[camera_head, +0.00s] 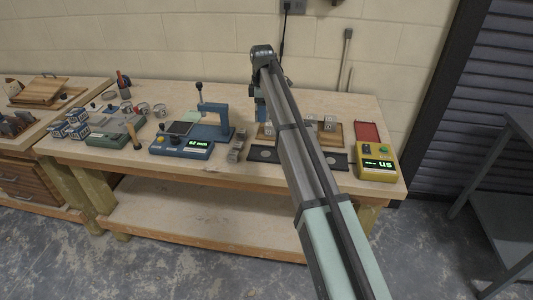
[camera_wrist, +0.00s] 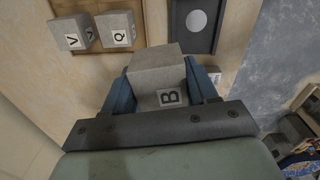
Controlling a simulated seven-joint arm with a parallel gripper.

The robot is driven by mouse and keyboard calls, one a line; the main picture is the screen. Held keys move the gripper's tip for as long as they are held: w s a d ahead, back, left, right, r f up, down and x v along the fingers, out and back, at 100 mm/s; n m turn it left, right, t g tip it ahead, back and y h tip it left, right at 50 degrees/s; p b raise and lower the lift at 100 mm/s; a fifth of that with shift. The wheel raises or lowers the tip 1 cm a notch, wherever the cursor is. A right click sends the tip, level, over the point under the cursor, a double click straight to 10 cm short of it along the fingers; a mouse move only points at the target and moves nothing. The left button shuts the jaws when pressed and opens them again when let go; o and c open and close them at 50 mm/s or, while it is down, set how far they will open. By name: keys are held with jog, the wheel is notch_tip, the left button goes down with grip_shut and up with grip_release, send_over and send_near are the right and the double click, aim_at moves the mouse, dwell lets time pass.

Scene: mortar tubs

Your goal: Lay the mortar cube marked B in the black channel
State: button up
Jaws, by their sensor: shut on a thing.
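The grey mortar cube marked B (camera_wrist: 168,97) is between the blue fingers of my gripper (camera_wrist: 162,85) in the wrist view, its letter label facing the camera. My gripper is shut on it. In the head view my gripper (camera_head: 261,112) is above the back of the bench, and my arm hides the cube there. The black channel (camera_head: 262,154) lies flat near the bench's front edge, its middle hidden behind my arm. Its end with a pale round spot shows in the wrist view (camera_wrist: 211,38), beyond the held cube and apart from it.
Cubes marked V (camera_wrist: 72,33) and Q (camera_wrist: 115,29) stand on a wooden board (camera_head: 342,142) behind the channel. A blue press (camera_head: 212,122) and several small grey blocks (camera_head: 237,150) are left.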

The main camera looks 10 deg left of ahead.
send_over(266, 154)
jog(key=shift+m, duration=0.8)
jog(key=shift+w+f, duration=0.1)
jog(key=shift+f, duration=5.4)
jog(key=o, duration=1.2)
jog(key=shift+f, duration=0.1)
jog(key=shift+o, duration=0.2)
notch_tip(266, 154, up, 12)
